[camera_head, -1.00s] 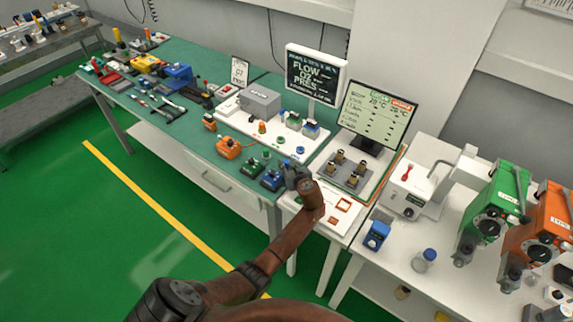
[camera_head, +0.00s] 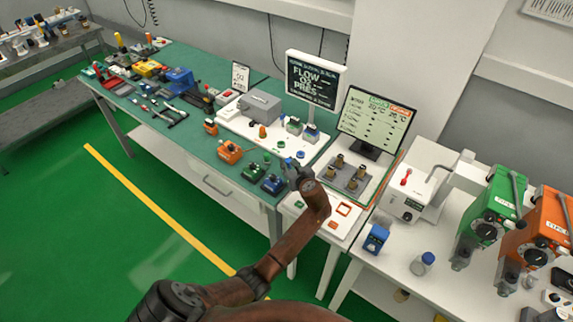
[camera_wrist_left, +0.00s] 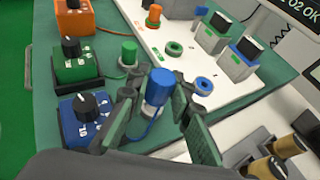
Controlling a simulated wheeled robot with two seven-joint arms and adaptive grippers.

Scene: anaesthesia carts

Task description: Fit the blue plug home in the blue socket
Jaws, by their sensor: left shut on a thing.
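The blue plug (camera_wrist_left: 160,88) is a blue cylinder with a grey lower part, upright in the left wrist view. My left gripper (camera_wrist_left: 155,105) is shut on it, one finger on each side. In the head view the gripper (camera_head: 291,174) is near the table's front right corner, with a bit of blue at its tip. A blue cable runs from the plug to the blue box (camera_wrist_left: 84,118). The blue socket (camera_wrist_left: 204,86) is a blue ring on the white panel, right of the plug and apart from it. My right gripper is not in view.
A green plug (camera_wrist_left: 129,54) stands by the green box (camera_wrist_left: 77,67); a green ring (camera_wrist_left: 174,48) lies on the white panel (camera_wrist_left: 133,18). An orange plug (camera_wrist_left: 153,16) and blocks with dark tops (camera_wrist_left: 243,50) stand behind. Brass-topped posts (camera_head: 349,170) are to the right.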

